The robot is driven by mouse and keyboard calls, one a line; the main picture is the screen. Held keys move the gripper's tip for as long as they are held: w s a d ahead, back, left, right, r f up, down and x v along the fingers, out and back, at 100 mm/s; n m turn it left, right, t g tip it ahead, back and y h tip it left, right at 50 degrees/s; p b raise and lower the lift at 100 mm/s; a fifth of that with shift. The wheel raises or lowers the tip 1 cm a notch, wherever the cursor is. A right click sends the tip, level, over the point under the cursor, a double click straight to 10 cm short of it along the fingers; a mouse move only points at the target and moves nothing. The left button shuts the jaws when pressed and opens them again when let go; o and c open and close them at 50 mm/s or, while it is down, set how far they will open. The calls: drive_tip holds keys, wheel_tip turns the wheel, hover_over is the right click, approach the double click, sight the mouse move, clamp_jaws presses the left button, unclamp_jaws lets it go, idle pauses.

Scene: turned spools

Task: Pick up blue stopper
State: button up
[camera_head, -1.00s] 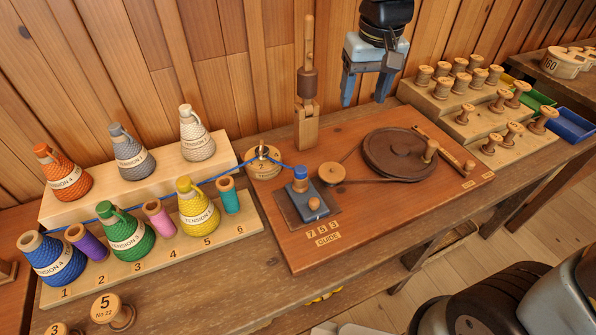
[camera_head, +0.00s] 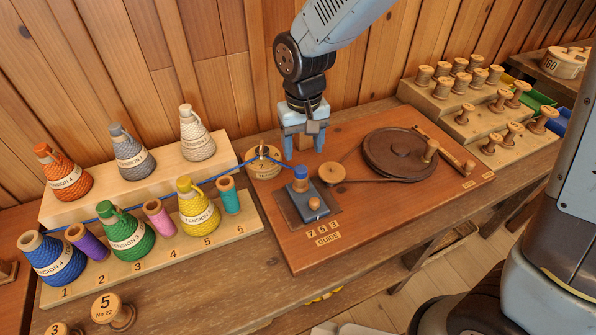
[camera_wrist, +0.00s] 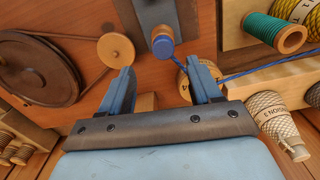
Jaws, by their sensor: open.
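The blue stopper (camera_head: 300,172) is a small blue cap on top of a short wooden piece. It stands upright on the grey-blue guide block (camera_head: 310,202) on the winding board. In the wrist view the blue stopper (camera_wrist: 163,48) shows just beyond the gap between the fingers. My gripper (camera_head: 304,152) is open and empty, pointing down over the board, behind the stopper in the head view and apart from it. In the wrist view both fingers of the gripper (camera_wrist: 160,70) are spread wide.
A blue thread (camera_head: 283,164) runs from the numbered post (camera_head: 264,167) to the guide. A small wooden wheel (camera_head: 331,173) and a large dark wheel (camera_head: 400,153) sit to the right. Tension flasks and coloured spools stand at left, stepped spool racks (camera_head: 460,105) at right.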

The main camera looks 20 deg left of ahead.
sight(301, 169)
drive_tip(key=shift+s+a+f, duration=0.1)
drive_tip(key=shift+s+f, duration=0.05)
drive_tip(key=shift+f, duration=1.4)
drive_tip(key=shift+s+a+f, duration=0.1)
drive_tip(key=shift+f, duration=1.4)
drive_tip(key=c, duration=1.1)
drive_tip(key=shift+r, duration=0.15)
